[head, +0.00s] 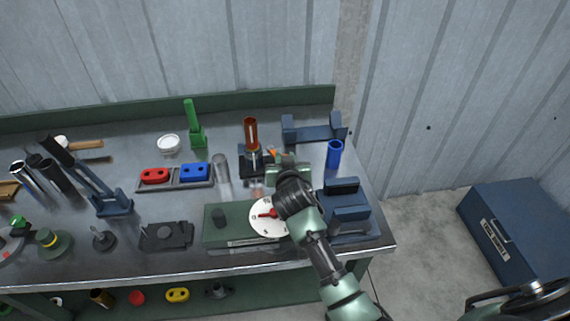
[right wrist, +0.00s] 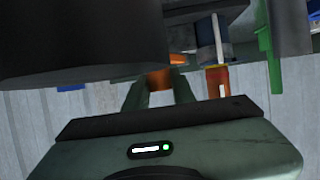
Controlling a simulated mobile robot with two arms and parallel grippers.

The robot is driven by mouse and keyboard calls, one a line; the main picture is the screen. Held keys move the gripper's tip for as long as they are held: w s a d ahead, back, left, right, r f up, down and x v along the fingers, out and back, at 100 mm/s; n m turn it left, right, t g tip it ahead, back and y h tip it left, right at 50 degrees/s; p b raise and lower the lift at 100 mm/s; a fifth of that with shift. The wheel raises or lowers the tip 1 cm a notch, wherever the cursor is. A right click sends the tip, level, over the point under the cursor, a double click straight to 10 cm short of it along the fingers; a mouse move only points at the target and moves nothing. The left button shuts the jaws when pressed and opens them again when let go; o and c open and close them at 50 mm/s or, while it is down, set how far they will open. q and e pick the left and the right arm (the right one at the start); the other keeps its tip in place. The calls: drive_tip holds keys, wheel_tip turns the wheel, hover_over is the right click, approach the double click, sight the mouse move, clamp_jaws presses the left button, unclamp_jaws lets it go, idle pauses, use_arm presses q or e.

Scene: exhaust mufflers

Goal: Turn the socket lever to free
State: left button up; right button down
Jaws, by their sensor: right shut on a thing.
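The socket (head: 250,165) is a dark block at the back middle of the bench. An orange-brown tube (head: 250,132) stands upright at it; the tube also shows in the right wrist view (right wrist: 217,82). A small orange lever (head: 271,153) sits at the socket's right side. My right gripper (head: 271,165) reaches it from the front. In the right wrist view, its fingers (right wrist: 160,88) are shut on the orange lever (right wrist: 160,76), whose held part is mostly hidden. My left gripper is not in view.
A green box with a white dial (head: 260,228) lies under my right arm. A clear cylinder (head: 220,167) and a tray with red and blue blocks (head: 174,185) are left of the socket.

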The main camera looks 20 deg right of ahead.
drive_tip(key=shift+r, duration=0.15)
drive_tip(key=c, duration=1.2)
unclamp_jaws()
drive_tip(key=shift+w, duration=0.1)
drive_tip(key=shift+o, duration=0.2)
drive_tip(key=shift+s+a, duration=0.1)
drive_tip(key=shift+s, duration=0.35)
drive_tip(key=b+v, duration=0.1)
drive_tip(key=v, duration=0.6)
